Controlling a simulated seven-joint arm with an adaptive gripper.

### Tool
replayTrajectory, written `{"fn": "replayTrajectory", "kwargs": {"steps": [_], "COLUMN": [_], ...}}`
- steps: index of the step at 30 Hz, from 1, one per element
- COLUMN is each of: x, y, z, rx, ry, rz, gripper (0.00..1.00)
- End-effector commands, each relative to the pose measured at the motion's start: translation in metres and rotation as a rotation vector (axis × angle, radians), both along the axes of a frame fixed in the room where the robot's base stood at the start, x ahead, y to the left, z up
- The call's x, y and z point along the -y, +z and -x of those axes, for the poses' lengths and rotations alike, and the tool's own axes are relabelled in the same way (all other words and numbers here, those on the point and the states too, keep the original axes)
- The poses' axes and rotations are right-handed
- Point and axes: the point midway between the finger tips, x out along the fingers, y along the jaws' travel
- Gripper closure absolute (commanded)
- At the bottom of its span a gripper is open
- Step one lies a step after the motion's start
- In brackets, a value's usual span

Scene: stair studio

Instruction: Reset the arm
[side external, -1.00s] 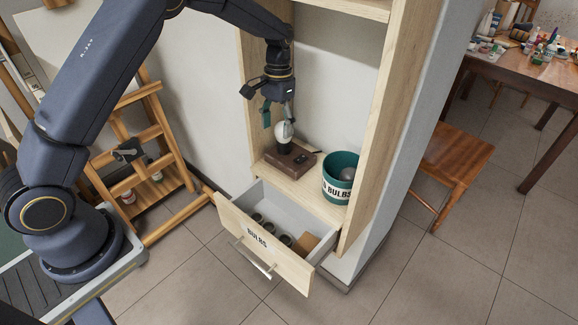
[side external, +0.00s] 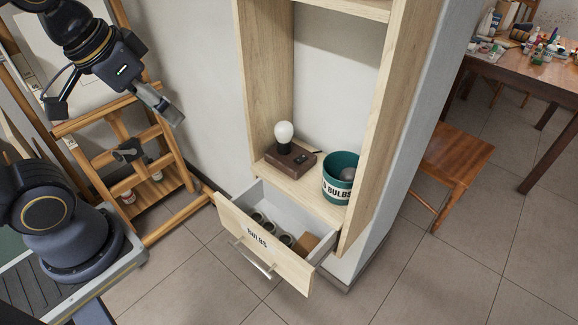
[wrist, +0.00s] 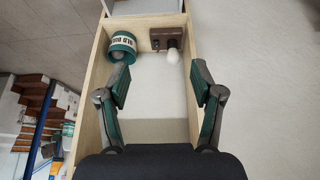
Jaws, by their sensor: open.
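My gripper (wrist: 160,95) is open and empty in the wrist view, its two green-padded fingers spread wide apart. In the side view my gripper (side external: 118,108) is at the upper left, in front of the easel and well away from the shelf. A white bulb (side external: 284,132) stands upright in a black socket on a brown wooden base (side external: 290,160) on the shelf. The bulb (wrist: 172,56) and base (wrist: 167,38) also show in the wrist view, beyond the fingers.
A green bucket labelled "BULBS" (side external: 341,178) stands on the shelf right of the base, with a greyish bulb inside. The drawer (side external: 262,246) below is open and holds several round holders and a brown block. A wooden easel (side external: 165,110) stands behind my arm.

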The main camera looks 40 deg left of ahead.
Motion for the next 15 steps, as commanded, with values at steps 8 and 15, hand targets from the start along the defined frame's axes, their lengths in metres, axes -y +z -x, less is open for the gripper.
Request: {"fn": "replayTrajectory", "kwargs": {"steps": [8, 15], "x": [-0.0032, -0.0031], "y": [-0.0006, -0.0003], "z": [0.0091, 0.0087], "rx": [0.053, 0.052], "ry": [0.027, 0.026], "rz": [-0.015, -0.015], "gripper": [0.34, 0.34]}}
